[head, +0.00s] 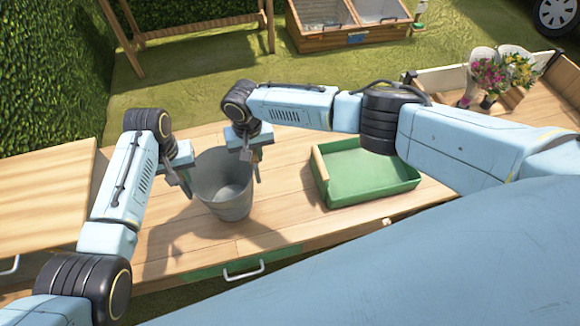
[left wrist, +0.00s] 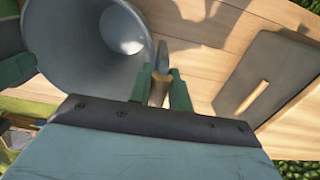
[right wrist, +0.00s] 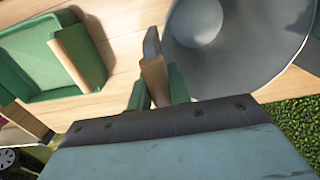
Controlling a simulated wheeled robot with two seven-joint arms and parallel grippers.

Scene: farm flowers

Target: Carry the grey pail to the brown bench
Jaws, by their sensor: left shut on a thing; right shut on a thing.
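The grey pail (head: 231,206) is upright and looks empty, over the light wooden table (head: 295,228). I cannot tell if its base touches the tabletop. My left gripper (head: 184,182) is at the pail's left side and my right gripper (head: 254,165) at its right side. Each is shut on a tan grip at the pail's side. The left wrist view shows the pail (left wrist: 85,55) beside the left fingers (left wrist: 160,85); the right wrist view shows the pail (right wrist: 235,55) beside the right fingers (right wrist: 158,82). A brown wooden bench-like top (head: 45,190) stands at the left.
A green tray (head: 370,172) with a wooden end lies right of the pail. Flower bunches (head: 500,72) stand in a wooden box at the far right. A wooden frame (head: 200,32) and a cold frame (head: 345,38) stand on the grass behind. A hedge (head: 45,70) rises at the left.

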